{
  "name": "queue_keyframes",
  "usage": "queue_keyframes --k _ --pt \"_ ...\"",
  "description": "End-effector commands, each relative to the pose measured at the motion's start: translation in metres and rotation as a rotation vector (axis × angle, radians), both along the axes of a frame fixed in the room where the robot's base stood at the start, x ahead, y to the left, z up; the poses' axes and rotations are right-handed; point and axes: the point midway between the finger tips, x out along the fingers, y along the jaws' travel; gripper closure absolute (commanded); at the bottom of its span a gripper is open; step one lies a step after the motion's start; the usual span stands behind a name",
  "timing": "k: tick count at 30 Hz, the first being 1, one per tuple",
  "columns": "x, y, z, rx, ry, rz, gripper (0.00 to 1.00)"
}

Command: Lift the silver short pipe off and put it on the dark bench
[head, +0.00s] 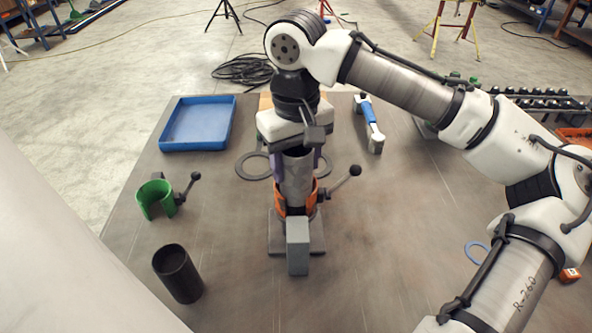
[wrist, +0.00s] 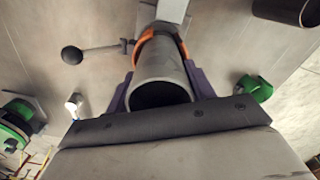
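The silver short pipe (head: 297,178) stands upright at the middle of the dark bench (head: 380,250). An orange clamp (head: 283,206) with a black ball lever is around its lower end, above a grey base plate. In the wrist view the pipe (wrist: 158,68) shows its open dark mouth towards me. My gripper (head: 298,165) points down over the pipe. Its purple fingers lie against both sides of the pipe, so it looks shut on it; they also show in the wrist view (wrist: 160,75). The clamp (wrist: 147,40) partly hides the joint below.
A grey block (head: 298,247) stands right in front of the pipe. A green clamp (head: 157,199) and a black pipe (head: 178,274) are at left. A blue tray (head: 198,124), flat rings (head: 253,166) and a blue-and-white tool (head: 371,124) lie behind. The bench front right is mostly clear.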

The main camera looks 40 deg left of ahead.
Motion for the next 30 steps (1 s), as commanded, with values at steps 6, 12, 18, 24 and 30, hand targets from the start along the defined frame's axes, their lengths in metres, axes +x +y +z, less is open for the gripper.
queue_keyframes --k 6,12,18,24,30 --pt "0.0 0.0 0.0 0.0 0.0 0.0 0.8" --pt "0.0 0.0 0.001 0.001 0.0 0.0 0.8" --pt "0.0 0.001 0.008 0.001 -0.002 -0.001 0.8" --pt "0.0 0.001 0.034 0.003 -0.003 -0.001 0.8" --pt "0.0 0.001 0.083 0.004 -0.002 0.0 0.8"
